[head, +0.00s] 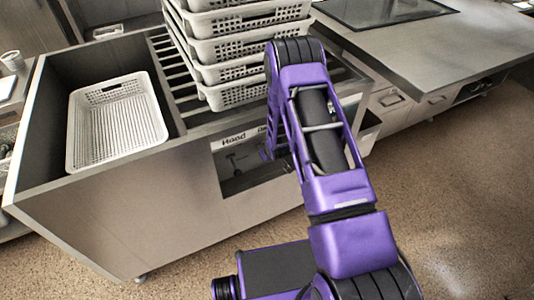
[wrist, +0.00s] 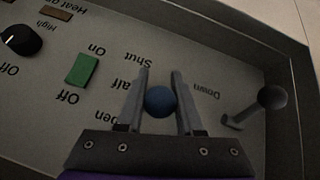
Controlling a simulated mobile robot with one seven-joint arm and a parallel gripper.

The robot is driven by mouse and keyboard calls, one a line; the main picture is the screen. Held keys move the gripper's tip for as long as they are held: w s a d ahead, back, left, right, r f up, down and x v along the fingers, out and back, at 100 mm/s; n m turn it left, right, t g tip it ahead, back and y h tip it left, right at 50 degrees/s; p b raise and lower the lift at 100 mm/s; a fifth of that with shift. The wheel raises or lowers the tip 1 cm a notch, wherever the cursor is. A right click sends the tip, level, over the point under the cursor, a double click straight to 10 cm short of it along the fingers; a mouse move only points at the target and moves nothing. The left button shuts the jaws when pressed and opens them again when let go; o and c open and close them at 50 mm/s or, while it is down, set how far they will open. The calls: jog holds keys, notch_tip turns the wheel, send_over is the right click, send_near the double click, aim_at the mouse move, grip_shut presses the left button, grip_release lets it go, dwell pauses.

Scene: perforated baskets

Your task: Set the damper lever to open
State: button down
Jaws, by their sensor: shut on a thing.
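In the wrist view, my gripper (wrist: 160,78) is closed around a round blue knob (wrist: 160,101), with one finger on each side of it. The knob looks like the damper lever's end; its stem and pivot are hidden. Upside-down labels beside it read "Shut" (wrist: 138,57), "alf" and "pen", the last two partly covered by my left finger. The knob sits roughly level with "alf" and "pen"; I cannot tell the exact setting.
On the panel are a green On/Off switch (wrist: 82,69), a black dial (wrist: 21,40) and, right of my gripper, a dark ball-ended lever (wrist: 271,97) near "Down". A raised panel rim borders the right. Stacked perforated baskets (head: 240,46) and a single basket (head: 115,120) stand above.

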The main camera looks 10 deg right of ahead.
dwell(0.3)
jog(key=c, duration=0.5)
grip_release()
jog(key=shift+c, duration=0.2)
jog(key=shift+r, duration=0.1)
jog(key=p+v, duration=0.1)
jog(key=v, duration=1.6)
jog(key=shift+s+p, duration=0.2)
jog(key=shift+p, duration=0.15)
jog(key=shift+r, duration=0.1)
